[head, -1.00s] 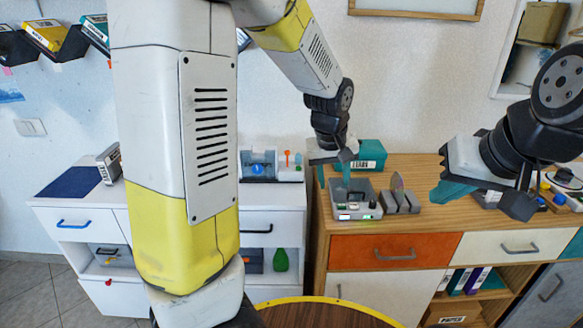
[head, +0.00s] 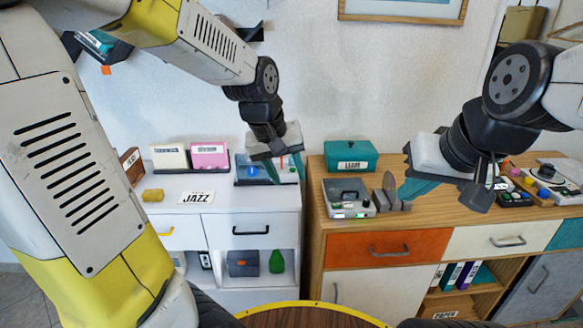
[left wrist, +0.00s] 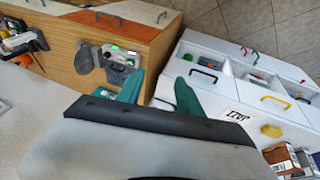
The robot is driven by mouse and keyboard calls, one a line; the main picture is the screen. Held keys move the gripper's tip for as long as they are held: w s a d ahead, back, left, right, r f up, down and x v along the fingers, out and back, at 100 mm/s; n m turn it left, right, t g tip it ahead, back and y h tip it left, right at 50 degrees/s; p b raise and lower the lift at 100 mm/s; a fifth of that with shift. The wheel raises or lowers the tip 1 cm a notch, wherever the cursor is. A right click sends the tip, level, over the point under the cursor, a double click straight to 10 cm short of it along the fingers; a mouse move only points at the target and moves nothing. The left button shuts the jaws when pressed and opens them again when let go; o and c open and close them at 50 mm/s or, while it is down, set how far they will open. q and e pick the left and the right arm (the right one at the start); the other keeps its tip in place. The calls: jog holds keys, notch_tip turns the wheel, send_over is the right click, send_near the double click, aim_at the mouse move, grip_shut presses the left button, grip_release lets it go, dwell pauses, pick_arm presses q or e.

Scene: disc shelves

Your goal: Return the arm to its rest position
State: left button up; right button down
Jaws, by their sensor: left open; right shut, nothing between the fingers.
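My left gripper (head: 278,172) hangs from my white and yellow arm over the right part of the white cabinet (head: 233,214), in front of a clear blue device (head: 252,172). Its teal fingers are apart with nothing between them. In the left wrist view the two teal fingers (left wrist: 158,92) also show apart, and the gripper body covers the lower part. My right gripper (head: 418,190) is shut and empty above the wooden cabinet (head: 480,221), its teal fingertips near the grey stand (head: 394,195). The forearm of my left arm hides the far left of the scene.
On the wooden cabinet are a teal LIAM box (head: 350,160), a grey device (head: 347,196) and a cluttered control panel at right. A round table edge (head: 312,306) is in front.

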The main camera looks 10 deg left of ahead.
pick_arm(q)
jog(key=s+a+r+m+t, duration=0.1)
jog(key=s+a+r, duration=0.1)
jog(key=s, duration=0.4)
jog(key=s+a+r+m+t, duration=0.1)
jog(key=s+a+r, duration=0.2)
jog(key=s, duration=0.4)
jog(key=shift+a+r, duration=0.3)
jog(key=shift+r, duration=0.5)
jog(key=shift+s, duration=0.1)
